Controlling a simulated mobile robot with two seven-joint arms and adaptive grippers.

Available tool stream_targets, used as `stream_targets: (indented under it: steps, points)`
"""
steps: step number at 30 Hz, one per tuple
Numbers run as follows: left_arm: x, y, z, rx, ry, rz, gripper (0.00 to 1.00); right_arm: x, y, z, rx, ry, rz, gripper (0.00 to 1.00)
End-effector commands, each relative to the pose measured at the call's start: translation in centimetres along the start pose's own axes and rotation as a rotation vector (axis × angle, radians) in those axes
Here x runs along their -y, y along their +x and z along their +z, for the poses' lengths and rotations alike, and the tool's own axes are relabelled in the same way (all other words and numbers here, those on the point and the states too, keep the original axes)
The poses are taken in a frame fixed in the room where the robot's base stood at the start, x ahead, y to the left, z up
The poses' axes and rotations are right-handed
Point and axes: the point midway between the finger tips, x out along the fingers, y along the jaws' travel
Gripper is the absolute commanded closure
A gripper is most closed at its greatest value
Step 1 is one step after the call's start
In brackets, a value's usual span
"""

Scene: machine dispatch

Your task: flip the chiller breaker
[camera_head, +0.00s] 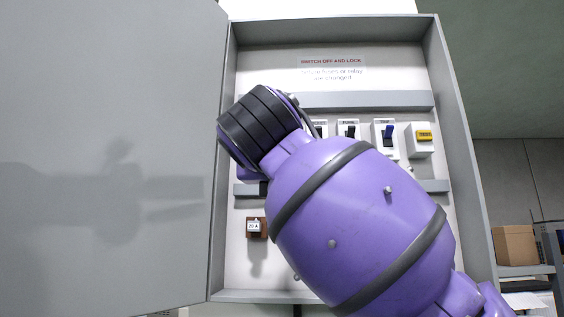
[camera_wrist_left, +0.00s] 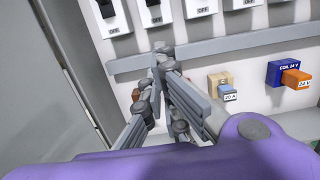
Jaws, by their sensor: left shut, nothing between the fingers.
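A row of white breakers with small levers shows inside the open cabinet in the head view, including one with a black lever (camera_head: 350,132) and one with a blue lever (camera_head: 388,132). Their labels are too small to read, so I cannot tell which is the chiller breaker. In the left wrist view the lower parts of several breakers (camera_wrist_left: 113,18) show with OFF printed on them. My left gripper (camera_wrist_left: 160,54) is shut and empty, its tips just below this row, in front of a grey rail. In the head view my purple arm hides the gripper and part of the row.
The grey cabinet door (camera_head: 110,150) stands open at the left. A yellow-fronted unit (camera_head: 424,135) ends the row. The cabinet's side walls bound the space.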

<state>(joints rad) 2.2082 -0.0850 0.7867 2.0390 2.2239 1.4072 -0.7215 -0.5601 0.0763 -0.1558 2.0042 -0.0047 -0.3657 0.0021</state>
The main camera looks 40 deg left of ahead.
Motion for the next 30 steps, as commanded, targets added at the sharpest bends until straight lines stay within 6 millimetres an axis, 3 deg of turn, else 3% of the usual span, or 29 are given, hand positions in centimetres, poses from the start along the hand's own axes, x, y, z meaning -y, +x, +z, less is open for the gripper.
stream_targets:
  steps: [11, 25, 30]
  points:
    - [-0.1, 0.9, 0.1, -0.002, 0.002, 0.004, 1.0, -0.1, -0.4, 0.6, 0.012, 0.002, 0.003, 1.0]
    - [-0.2, 10.1, 0.4, 0.0, 0.0, 0.004, 1.0, -0.1, -1.4, -1.7, -0.013, 0.009, 0.002, 1.0]
    - [-0.2, 8.8, 3.3, 0.009, -0.004, 0.002, 1.0, 0.3, -1.8, -3.2, -0.026, 0.008, -0.008, 1.0]
